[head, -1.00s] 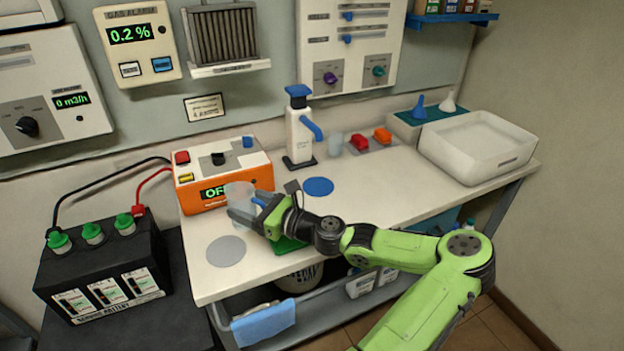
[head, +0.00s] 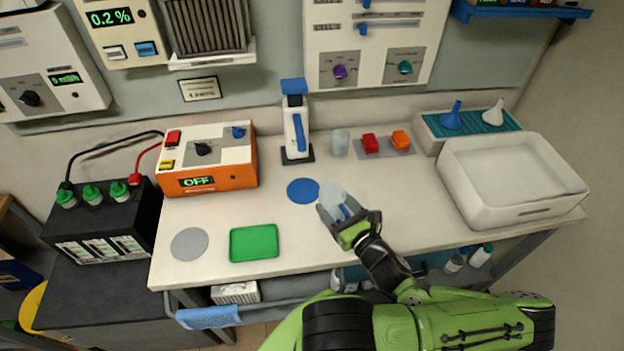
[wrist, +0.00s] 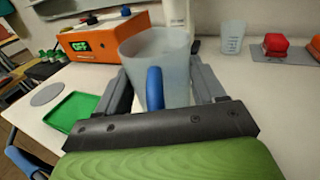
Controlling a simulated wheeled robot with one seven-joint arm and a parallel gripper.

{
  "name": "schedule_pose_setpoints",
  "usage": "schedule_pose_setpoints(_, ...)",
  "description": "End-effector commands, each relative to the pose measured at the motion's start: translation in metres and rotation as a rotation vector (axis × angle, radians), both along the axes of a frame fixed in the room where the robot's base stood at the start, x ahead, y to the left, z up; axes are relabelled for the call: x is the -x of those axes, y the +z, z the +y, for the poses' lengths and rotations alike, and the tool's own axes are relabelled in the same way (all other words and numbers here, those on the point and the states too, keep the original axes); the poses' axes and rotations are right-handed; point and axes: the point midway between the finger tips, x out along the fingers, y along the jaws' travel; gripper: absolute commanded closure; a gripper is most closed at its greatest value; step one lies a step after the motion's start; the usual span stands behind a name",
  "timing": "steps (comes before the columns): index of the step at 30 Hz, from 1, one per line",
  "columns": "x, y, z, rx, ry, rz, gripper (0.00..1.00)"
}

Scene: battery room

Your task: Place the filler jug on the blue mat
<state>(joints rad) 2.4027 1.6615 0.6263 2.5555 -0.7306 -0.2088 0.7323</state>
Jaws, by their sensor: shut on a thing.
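The filler jug (wrist: 160,62) is a translucent, pale grey-blue cup with a blue handle, seen large in the wrist view. In the head view the jug (head: 333,192) is small and partly covered by my gripper (head: 338,212). My gripper (wrist: 165,90) is shut on the jug, one finger on each side, with the handle facing the wrist. The blue mat (head: 303,191) is a flat round disc on the bench, just left of the jug in the head view. The jug's base is hidden, so I cannot tell its height above the bench.
A white dispenser (head: 296,130) stands behind the mat. A clear beaker (head: 340,142) is behind the jug. A green tray (head: 254,243), a grey disc (head: 189,243) and the orange charger (head: 208,158) are to the left. A white basin (head: 461,199) is at right.

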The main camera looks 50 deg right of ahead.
Motion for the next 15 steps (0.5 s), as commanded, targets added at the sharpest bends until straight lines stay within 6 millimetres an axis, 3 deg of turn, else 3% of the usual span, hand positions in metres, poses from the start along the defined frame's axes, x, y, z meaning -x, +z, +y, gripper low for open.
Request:
schedule_pose_setpoints(3,-0.037,-0.013,-0.009,0.008,0.011,0.001,0.62)
schedule_pose_setpoints(9,-0.092,-0.004,-0.027,0.004,0.005,-0.002,0.62)
schedule_pose_setpoints(15,-0.129,-0.002,-0.041,0.001,0.002,-0.002,0.62)
